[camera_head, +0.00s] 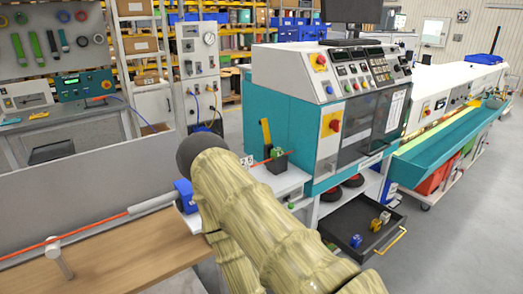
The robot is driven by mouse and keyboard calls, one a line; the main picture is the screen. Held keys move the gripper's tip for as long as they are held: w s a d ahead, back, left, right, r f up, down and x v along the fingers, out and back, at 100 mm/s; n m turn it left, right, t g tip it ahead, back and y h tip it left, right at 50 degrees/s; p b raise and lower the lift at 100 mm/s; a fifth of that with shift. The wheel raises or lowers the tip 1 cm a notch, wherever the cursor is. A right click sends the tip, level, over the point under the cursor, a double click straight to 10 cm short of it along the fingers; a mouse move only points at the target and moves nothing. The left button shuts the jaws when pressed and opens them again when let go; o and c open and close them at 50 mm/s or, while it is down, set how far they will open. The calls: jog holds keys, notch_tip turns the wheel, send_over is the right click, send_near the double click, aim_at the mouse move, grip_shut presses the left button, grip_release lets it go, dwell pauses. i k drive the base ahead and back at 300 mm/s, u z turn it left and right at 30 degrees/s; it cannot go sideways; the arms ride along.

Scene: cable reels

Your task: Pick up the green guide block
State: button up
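A small green block (278,151) sits at a dark holder on the white machine ledge, where the orange cable runs. It is small in the view and partly blends with the dark part around it, so I cannot tell for sure that it is the guide block. My arm, in a beige ribbed sleeve with a dark rounded end, crosses the middle of the view in front of the ledge. My gripper's fingers do not show.
An open dark drawer (340,222) below the machine holds a blue block (355,240), a yellow block (376,225) and a white block (385,216). A blue block (185,196) stands by the cable at left. The teal machine (290,120) rises behind the ledge. A wooden bench (130,262) is at lower left.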

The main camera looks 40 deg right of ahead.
aim_at(277, 153)
jog(key=z, duration=0.5)
jog(key=i, duration=0.85)
jog(key=z, duration=0.75)
